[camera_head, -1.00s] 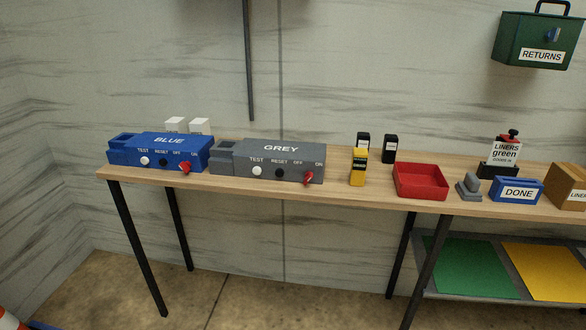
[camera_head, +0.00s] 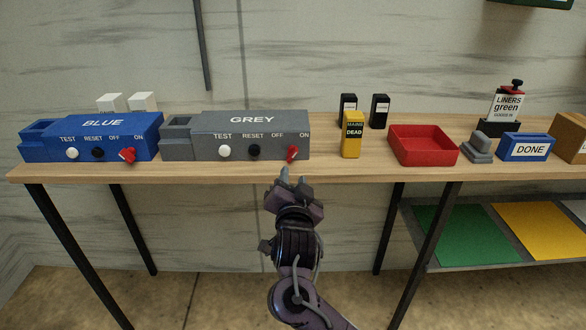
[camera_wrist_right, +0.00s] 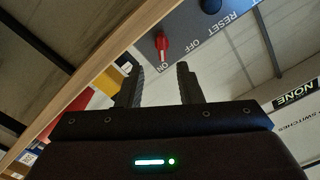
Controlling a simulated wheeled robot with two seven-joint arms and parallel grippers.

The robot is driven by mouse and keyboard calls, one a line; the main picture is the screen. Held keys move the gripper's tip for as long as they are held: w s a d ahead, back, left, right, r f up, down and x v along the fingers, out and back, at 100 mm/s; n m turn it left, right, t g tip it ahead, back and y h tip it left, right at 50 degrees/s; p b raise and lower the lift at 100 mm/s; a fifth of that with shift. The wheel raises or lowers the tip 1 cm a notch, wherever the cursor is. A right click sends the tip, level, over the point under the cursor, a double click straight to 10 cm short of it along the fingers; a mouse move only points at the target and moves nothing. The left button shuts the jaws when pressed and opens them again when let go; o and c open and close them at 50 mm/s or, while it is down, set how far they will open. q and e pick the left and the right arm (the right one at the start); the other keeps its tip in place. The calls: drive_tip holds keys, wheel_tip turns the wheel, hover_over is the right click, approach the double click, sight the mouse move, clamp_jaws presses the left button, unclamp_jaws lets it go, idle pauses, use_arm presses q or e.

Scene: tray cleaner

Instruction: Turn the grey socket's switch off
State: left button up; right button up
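The grey socket (camera_head: 250,123) is a long box on the bench with a white TEST button, a black RESET button and a red switch (camera_head: 292,153) at its right end. The switch leans toward the ON label; in the right wrist view the red switch (camera_wrist_right: 162,42) also points at ON. My right gripper (camera_head: 290,176) is just below and in front of the switch, apart from it. In the right wrist view its two fingers (camera_wrist_right: 161,84) are spread with nothing between them, and the switch lies beyond the gap. My left gripper is out of view.
The blue socket (camera_head: 92,127) with a similar red switch stands to the left. A yellow MAINS DEAD block (camera_head: 352,135), a red tray (camera_head: 422,146) and a blue DONE box (camera_head: 525,147) stand to the right. The bench's front edge (camera_head: 230,171) lies close to my gripper.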

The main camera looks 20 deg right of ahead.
sight(293, 157)
drive_tip(key=x, duration=0.7)
drive_tip(key=shift+w+d+r, duration=0.1)
drive_tip(key=shift+w+r, duration=0.05)
drive_tip(key=shift+w, duration=0.15)
clamp_jaws()
